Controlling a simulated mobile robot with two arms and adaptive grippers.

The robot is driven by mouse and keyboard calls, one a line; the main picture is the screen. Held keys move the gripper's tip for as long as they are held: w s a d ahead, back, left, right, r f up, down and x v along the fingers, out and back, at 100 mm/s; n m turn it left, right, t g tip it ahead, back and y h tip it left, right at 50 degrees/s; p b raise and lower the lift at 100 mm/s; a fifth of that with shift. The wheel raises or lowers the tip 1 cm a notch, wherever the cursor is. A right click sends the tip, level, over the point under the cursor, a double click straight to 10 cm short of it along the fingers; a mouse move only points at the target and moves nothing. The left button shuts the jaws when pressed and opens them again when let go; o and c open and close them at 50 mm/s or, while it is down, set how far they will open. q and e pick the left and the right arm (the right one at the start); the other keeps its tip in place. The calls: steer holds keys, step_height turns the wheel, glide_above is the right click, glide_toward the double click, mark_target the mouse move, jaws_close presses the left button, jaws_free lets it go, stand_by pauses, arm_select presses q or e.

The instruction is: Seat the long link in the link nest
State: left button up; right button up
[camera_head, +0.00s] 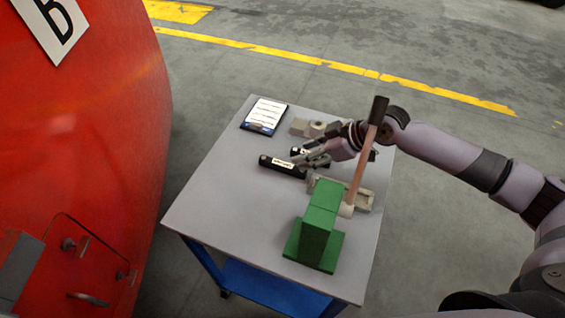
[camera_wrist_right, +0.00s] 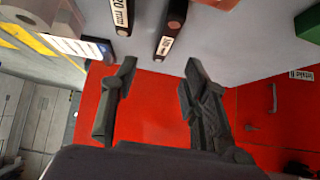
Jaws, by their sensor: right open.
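Two black links with white labels lie on the grey table. One link (camera_head: 282,167) is in full view, left of my right gripper (camera_head: 307,160); the other (camera_head: 296,151) is partly hidden behind the gripper. In the right wrist view both links (camera_wrist_right: 172,28) (camera_wrist_right: 121,16) show at the top, cut by the frame edge, beyond the open fingers (camera_wrist_right: 160,65). I cannot tell which link is the long one. The right gripper is open, with nothing between its fingers. A beige tray-like holder (camera_head: 365,200), perhaps the link nest, lies partly hidden behind a green block. My left gripper is not in view.
A green stepped block (camera_head: 318,215) stands at the table's near side. A hammer-like tool with a wooden handle (camera_head: 360,165) stands upright beside it. A clipboard (camera_head: 264,115) and beige blocks (camera_head: 308,128) are at the far end. The red train nose (camera_head: 90,150) is left. The table's left part is clear.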

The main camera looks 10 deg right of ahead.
mark_target(283, 163)
steer(key=x, duration=0.2)
steer(key=shift+w+a+f, duration=0.15)
steer(key=shift+a, duration=0.15)
steer(key=shift+w+a+f+p, duration=0.15)
steer(key=shift+a+f+p, duration=0.1)
steer(key=shift+f+p, duration=0.1)
steer(key=shift+a+f+p, duration=0.25)
steer(key=shift+f+p, duration=0.05)
steer(key=p+x, duration=0.1)
steer(key=x, duration=0.2)
steer(key=shift+a+f, duration=0.15)
steer(key=shift+f, duration=0.15)
steer(key=shift+w+a+f, duration=0.1)
steer(key=shift+a+f, duration=0.05)
steer(key=shift+f, duration=0.15)
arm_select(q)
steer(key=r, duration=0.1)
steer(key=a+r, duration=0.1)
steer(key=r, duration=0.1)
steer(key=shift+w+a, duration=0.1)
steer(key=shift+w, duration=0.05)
arm_select(e)
steer(key=shift+c, duration=0.2)
jaws_close()
steer(key=shift+r, duration=0.1)
